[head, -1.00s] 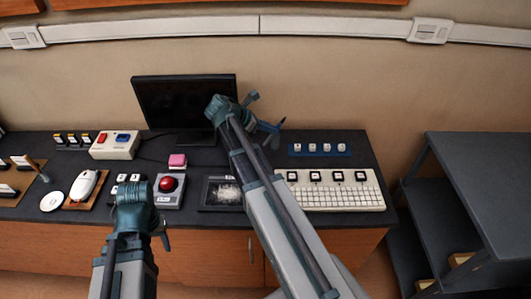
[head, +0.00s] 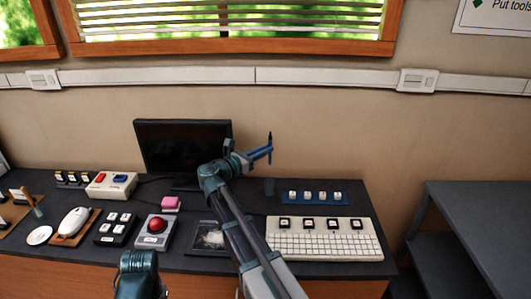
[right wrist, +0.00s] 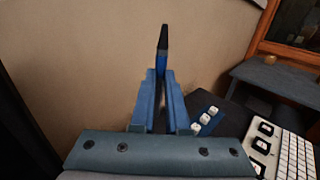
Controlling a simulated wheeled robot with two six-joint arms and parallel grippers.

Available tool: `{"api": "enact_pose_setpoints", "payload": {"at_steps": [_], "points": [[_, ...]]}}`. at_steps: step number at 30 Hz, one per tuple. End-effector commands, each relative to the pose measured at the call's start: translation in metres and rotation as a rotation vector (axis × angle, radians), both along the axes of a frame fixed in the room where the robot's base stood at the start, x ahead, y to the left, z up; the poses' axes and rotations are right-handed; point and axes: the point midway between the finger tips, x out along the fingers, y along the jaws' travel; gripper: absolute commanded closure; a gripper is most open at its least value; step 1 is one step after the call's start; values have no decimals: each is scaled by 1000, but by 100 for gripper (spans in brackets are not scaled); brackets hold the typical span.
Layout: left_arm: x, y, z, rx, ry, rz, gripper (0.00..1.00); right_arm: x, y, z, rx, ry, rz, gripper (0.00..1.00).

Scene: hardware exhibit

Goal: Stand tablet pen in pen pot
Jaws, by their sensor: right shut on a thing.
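The tablet pen (head: 270,143) is a thin dark stick, about upright, in front of the wall to the right of the monitor. My right gripper (head: 265,151) is shut on it and holds it up above the desk. In the right wrist view the pen (right wrist: 163,42) shows a black end and a blue part beyond the fingertips (right wrist: 160,78). Of my left arm only a link shows at the bottom edge.
The black monitor (head: 183,147) stands left of my right arm. A keyboard (head: 325,246), a blue strip with several white keys (head: 316,198) and a dark tablet (head: 208,250) lie on the desk.

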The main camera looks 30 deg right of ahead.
Motion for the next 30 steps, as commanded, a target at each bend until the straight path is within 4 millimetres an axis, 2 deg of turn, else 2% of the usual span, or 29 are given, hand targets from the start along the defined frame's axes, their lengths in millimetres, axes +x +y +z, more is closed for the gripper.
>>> {"api": "enact_pose_setpoints", "payload": {"at_steps": [30], "points": [[0,0,-74,0,0,0,50,0,0,-74,1,0,-1,100]]}}
